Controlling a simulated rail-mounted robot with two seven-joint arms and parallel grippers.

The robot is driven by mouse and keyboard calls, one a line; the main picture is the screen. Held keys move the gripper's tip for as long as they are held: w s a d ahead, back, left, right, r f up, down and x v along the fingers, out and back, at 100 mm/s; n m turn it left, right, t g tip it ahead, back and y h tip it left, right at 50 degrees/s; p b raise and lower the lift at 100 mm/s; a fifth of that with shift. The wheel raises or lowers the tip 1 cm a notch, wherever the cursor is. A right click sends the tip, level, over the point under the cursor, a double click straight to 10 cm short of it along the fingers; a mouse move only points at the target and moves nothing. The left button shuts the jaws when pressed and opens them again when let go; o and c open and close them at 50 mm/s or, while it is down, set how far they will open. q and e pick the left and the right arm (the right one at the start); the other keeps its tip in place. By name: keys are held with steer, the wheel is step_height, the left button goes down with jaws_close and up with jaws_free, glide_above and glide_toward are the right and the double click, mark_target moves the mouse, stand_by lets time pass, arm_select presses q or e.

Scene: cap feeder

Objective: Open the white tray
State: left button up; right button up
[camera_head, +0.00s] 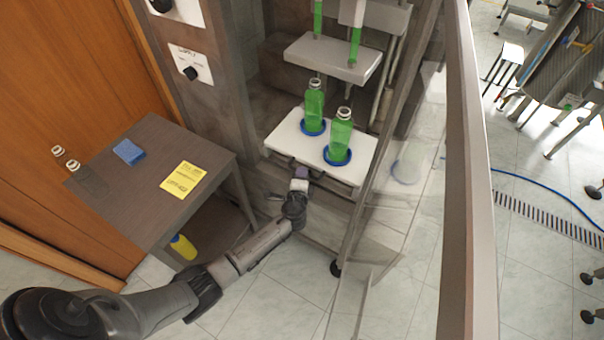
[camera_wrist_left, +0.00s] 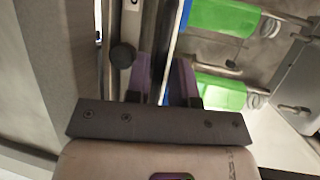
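The white tray (camera_head: 289,137) sits at the lower level of the feeder frame and holds two green bottles on blue round bases. A dark handle (camera_head: 318,174) shows at its front edge, partly hidden by my gripper. My left gripper (camera_head: 301,173) is right at this front edge. In the left wrist view its purple fingers (camera_wrist_left: 163,80) stand apart with a gap between them. The tray's thin white edge (camera_wrist_left: 177,38) runs through that gap. Whether the fingers touch the handle cannot be told. My right gripper is not in view.
A green bottle (camera_head: 314,103) stands at the left on the tray, another (camera_head: 341,132) at the right. A white shelf (camera_head: 335,58) is above. A dark table (camera_head: 125,180) with a blue sponge (camera_head: 128,151) and yellow note (camera_head: 184,180) is left. Transparent panels flank the frame's right side.

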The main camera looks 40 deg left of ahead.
arm_select(q)
steer(key=shift+x, duration=1)
jaws_close()
